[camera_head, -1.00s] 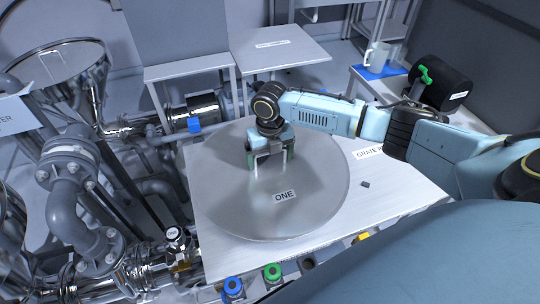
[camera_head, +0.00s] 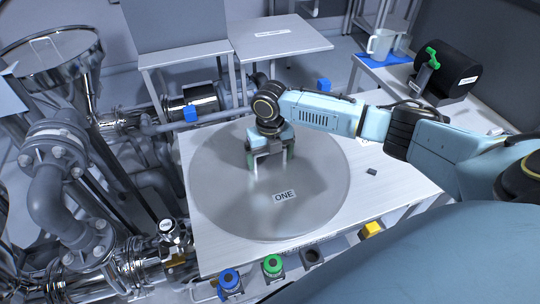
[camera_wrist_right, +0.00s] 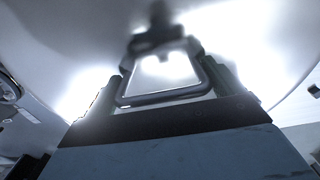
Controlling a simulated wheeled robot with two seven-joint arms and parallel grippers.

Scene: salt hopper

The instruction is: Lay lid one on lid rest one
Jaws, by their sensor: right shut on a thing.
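Lid one is a large round grey disc (camera_head: 235,205) with an ONE label, held out in front of me in the head view. I cannot identify lid rest one; a label on the grey table behind is too small to read. My left gripper is out of view.
Pipes and a steel hopper (camera_head: 50,55) crowd the left. A grey table (camera_head: 285,45) stands behind. Blue and green buttons (camera_head: 272,265) line the near worktop edge.

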